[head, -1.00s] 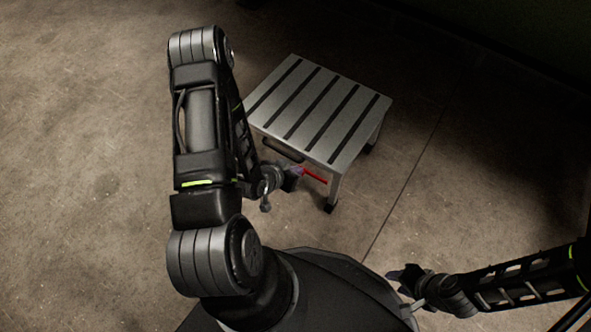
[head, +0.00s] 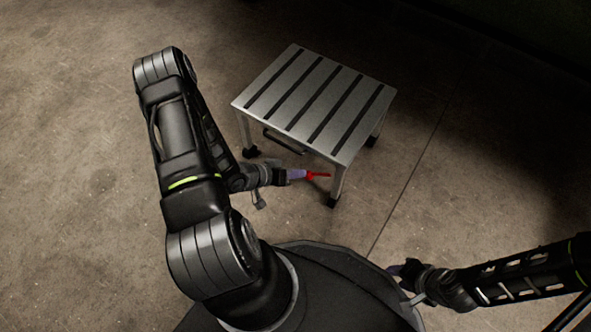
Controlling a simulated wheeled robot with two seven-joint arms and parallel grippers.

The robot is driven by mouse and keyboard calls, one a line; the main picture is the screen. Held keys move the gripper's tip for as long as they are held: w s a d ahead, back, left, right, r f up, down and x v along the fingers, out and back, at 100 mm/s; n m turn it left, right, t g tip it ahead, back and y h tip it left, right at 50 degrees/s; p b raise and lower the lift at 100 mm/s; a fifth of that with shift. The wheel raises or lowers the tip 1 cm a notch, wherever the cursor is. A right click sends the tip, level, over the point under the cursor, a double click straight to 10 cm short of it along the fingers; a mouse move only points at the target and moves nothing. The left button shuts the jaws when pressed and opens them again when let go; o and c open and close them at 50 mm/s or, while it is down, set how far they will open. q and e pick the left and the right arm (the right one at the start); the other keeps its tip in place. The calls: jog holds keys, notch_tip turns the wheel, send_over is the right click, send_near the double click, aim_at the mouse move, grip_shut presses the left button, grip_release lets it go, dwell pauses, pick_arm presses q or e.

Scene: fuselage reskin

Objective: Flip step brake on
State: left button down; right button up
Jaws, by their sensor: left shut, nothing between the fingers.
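The step (head: 315,98) is a grey metal stool with dark grip strips on top, standing on castered legs in the middle of the head view. A red brake lever (head: 319,174) sticks out at its near side, beside the near right leg. My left gripper (head: 298,174) is shut and empty, with its purplish fingertips at the left end of the red lever. I cannot tell whether they touch it. My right gripper (head: 396,270) is low at the right, away from the step; its fingers are small and dark.
A dark handle (head: 283,143) shows under the step's near edge. The concrete floor (head: 75,190) is clear to the left and right of the step. A dark wall or edge runs along the upper right.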

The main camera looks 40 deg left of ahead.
pick_arm(q)
jog(key=shift+d+f, duration=0.2)
jog(key=shift+f, duration=0.55)
pick_arm(e)
jog(key=shift+f, duration=0.3)
pick_arm(q)
jog(key=shift+d, duration=0.1)
